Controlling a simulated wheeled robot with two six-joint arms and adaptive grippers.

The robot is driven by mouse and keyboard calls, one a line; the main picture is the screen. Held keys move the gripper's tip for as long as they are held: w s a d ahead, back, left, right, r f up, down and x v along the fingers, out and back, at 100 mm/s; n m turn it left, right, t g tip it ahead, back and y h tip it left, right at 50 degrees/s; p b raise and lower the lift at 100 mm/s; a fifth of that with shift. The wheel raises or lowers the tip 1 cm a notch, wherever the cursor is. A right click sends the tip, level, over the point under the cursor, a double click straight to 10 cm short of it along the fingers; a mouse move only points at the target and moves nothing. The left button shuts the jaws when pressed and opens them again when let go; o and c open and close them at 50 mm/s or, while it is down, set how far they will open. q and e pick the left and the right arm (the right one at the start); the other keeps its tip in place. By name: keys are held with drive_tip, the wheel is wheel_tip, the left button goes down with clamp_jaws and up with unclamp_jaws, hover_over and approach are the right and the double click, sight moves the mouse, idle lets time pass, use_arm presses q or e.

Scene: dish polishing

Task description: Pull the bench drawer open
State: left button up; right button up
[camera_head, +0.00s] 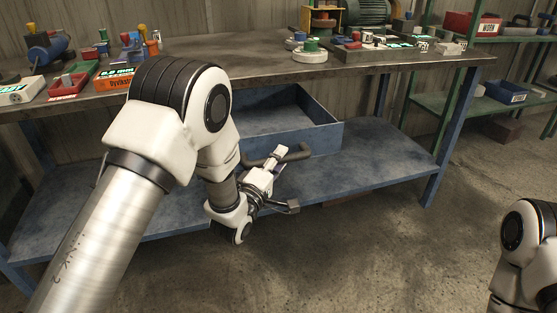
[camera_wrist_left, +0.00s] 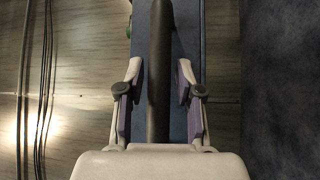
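The blue bench drawer (camera_head: 318,137) is pulled out from under the bench top in the head view; its empty inside shows. Its dark bar handle (camera_head: 296,153) is on the front, partly hidden by my left gripper (camera_head: 274,172). In the left wrist view the handle (camera_wrist_left: 160,40) runs upright between the fingers of my left gripper (camera_wrist_left: 160,85). The fingers are spread, with a gap on each side of the bar. The left arm hides the drawer's left part. My right gripper is not in view; only part of the right arm shows at the right edge.
The bench top (camera_head: 225,50) carries blocks, boxes and tools. A blue lower shelf (camera_head: 370,165) lies below the drawer and is bare where it shows. A blue bench leg (camera_head: 452,135) stands at right, with a green rack (camera_head: 440,104) behind. The floor in front is clear.

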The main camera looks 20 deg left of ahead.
use_arm(q)
drive_tip(key=shift+s, duration=0.1)
drive_tip(key=v, duration=1.1)
drive_tip(key=shift+s, duration=0.4)
drive_tip(key=shift+a+f, duration=0.1)
drive_tip(key=shift+f, duration=0.05)
